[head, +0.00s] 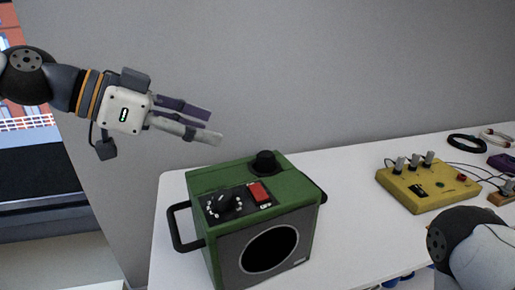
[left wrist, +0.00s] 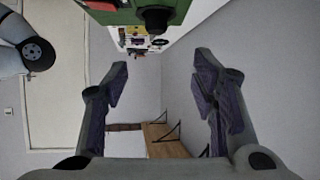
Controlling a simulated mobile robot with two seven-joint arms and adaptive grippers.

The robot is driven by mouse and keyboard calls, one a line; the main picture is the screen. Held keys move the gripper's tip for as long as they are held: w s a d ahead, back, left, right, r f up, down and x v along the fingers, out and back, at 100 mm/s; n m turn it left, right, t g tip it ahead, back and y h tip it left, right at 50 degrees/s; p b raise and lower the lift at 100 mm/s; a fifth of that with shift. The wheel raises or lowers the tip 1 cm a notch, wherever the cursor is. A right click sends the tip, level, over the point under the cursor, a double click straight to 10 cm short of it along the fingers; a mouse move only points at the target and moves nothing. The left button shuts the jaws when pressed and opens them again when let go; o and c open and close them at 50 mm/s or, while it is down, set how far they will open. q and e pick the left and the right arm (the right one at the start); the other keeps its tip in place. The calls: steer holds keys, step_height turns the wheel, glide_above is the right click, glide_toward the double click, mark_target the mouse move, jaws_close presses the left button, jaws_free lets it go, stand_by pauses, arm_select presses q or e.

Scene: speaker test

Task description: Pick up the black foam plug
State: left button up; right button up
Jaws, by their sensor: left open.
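The black foam plug (head: 265,162) appears to be the short black cylinder standing on top of the green speaker box (head: 304,190), near its back edge. In the left wrist view the plug (left wrist: 155,19) shows at the top edge, against the green box (left wrist: 112,12). My left gripper (head: 214,126) is open and empty, above and to the left of the plug and clear of the box. Its two spread fingers also show in the left wrist view (left wrist: 162,68), with nothing between them. My right gripper is out of view.
The box has a black dial (head: 226,204), a red switch (head: 259,192) and a side handle (head: 183,239). A yellow control box (head: 420,198) with knobs and cables stands right on the white table (head: 347,215). My right arm shows bottom right. Bare table lies between the boxes.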

mark_target(264, 154)
arm_select(q)
steer(key=x, duration=0.8)
steer(key=s+f+b+x, duration=0.1)
steer(key=x, duration=0.3)
steer(key=shift+a, duration=0.1)
steer(key=c, duration=0.8)
